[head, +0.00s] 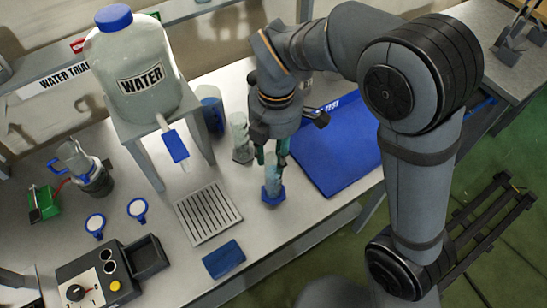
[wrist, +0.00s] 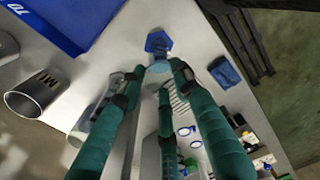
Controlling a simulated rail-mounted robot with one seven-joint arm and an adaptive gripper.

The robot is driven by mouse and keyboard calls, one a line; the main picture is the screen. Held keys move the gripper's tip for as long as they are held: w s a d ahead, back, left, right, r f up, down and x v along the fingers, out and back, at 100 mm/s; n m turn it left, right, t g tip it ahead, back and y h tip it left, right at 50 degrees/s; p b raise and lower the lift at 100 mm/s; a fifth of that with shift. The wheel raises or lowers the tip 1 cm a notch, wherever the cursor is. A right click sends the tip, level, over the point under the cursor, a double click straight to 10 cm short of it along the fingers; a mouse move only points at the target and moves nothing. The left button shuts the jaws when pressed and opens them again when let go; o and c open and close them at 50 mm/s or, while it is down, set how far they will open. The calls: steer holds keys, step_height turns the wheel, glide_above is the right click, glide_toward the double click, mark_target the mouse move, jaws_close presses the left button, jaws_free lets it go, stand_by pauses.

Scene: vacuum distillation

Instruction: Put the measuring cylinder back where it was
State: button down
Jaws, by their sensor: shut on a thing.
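The measuring cylinder (head: 272,178) is clear with a blue hexagonal base. My gripper (head: 270,152) is shut on its upper part from above, and the cylinder hangs roughly upright below the fingers. In the wrist view the cylinder's base (wrist: 157,42) shows beyond the green fingers of my gripper (wrist: 160,80). The base is over the bench near its front edge; I cannot tell whether it touches the top. The cylinder's upper part is hidden by the fingers.
A clear glass vessel (head: 240,140) stands close to the left of my gripper. A slotted drain tray (head: 208,214), a blue block (head: 224,259) and a blue mat (head: 335,150) lie nearby. The water tank (head: 132,75) on its stand is at the back left.

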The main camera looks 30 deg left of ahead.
steer(key=shift+a+f, duration=0.1)
steer(key=shift+f, duration=0.9)
steer(key=shift+f, duration=0.15)
steer(key=c, duration=1.3)
jaws_free()
step_height(320, 180, up, 12)
steer(key=shift+w+r+p, duration=0.15)
steer(key=shift+r+p, duration=0.05)
steer(key=shift+p, duration=0.4)
steer(key=shift+f, duration=0.15)
